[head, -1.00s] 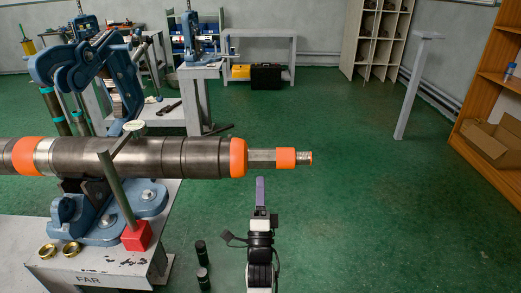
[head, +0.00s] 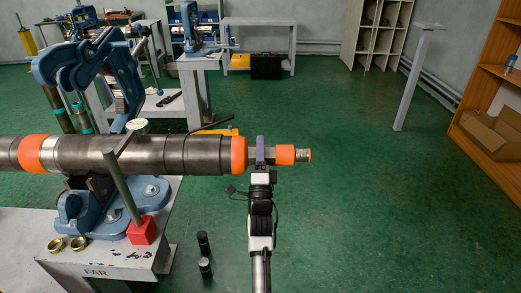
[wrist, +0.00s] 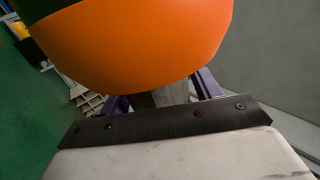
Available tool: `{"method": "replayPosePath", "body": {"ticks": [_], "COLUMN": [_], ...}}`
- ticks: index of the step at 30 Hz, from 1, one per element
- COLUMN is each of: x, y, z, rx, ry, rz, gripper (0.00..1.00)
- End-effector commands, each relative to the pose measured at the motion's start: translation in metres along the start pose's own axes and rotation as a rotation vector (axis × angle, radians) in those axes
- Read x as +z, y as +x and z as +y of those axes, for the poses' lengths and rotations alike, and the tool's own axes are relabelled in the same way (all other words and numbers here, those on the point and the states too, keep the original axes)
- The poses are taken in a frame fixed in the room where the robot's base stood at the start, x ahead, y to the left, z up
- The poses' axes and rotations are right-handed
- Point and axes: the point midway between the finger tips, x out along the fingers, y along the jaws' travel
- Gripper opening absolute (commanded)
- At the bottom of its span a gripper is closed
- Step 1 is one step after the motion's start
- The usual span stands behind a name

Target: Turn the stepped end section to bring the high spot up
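A long grey stepped pipe (head: 100,154) lies level in a blue vise (head: 98,214) on the left in the head view. Its thinner end section carries an orange band (head: 285,155) and a short metal tip. A wider orange collar (head: 239,155) sits where the thick part ends; it also fills the top of the wrist view (wrist: 140,40). My gripper (head: 261,150) is at the bare grey stretch between collar and band. In the wrist view its purple fingers (wrist: 162,98) stand on either side of the grey section, seemingly open with a small gap. The high spot cannot be made out.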

Motion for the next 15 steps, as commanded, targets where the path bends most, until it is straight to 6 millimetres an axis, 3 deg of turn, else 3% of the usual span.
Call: {"method": "replayPosePath", "body": {"ticks": [1,8,15], "x": [0.0000,0.0000,0.0000], "y": [-0.0001,-0.0002,-0.0015], "z": [-0.0001,-0.0001,0.0014], "rx": [0.000,0.000,-0.012], "ry": [0.000,0.000,0.000], "rz": [0.000,0.000,0.000], "gripper": [0.56,0.26,0.24]}}
